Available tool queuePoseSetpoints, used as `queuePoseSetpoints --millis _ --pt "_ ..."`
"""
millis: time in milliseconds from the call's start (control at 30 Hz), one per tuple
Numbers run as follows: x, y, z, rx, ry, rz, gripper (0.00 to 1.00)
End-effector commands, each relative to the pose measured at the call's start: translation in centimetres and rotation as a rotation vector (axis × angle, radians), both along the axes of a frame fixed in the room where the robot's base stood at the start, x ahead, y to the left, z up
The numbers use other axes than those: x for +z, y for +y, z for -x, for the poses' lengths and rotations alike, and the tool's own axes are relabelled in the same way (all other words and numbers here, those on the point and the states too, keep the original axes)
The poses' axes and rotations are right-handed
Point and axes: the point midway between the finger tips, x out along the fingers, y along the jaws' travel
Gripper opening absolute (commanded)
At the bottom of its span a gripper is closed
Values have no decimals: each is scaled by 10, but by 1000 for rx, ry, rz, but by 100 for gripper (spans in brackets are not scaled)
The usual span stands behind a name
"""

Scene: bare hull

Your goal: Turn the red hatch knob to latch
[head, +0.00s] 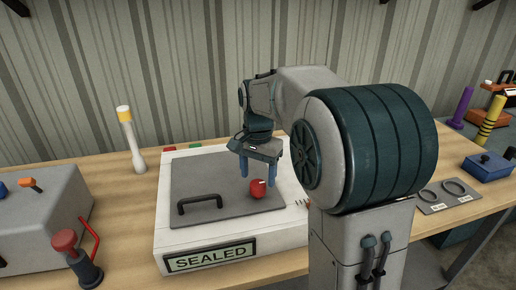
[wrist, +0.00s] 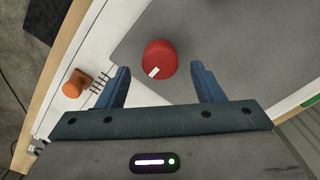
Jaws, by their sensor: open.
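The red hatch knob (head: 257,188) sits on the grey hatch lid (head: 185,179) of a white box, near the lid's right edge. In the wrist view the round red knob (wrist: 160,57) has a white mark on its rim, pointing to the lower left. My gripper (head: 257,176) is open above the knob. In the wrist view its two blue fingers (wrist: 160,80) stand on either side of the knob's near side, with gaps left and right. I cannot tell how far above the lid the fingertips are.
The lid has a black handle (head: 199,203). The box front shows a "SEALED" label (head: 210,255). An orange knob (wrist: 76,83) is near tick marks at the box's edge. A white lever with a yellow top (head: 130,135) stands behind left; a red-topped lever (head: 75,255) is front left.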

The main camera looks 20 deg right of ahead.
Motion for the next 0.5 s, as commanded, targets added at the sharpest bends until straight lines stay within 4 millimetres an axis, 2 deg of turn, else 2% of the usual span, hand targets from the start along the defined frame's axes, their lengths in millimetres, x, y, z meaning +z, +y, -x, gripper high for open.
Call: queuePoseSetpoints --millis 100,300,500 --pt "30 0 -1 0 -6 0 61" --pt "75 0 -1 0 -5 1 61" --pt "101 0 -1 -1 -3 0 61"
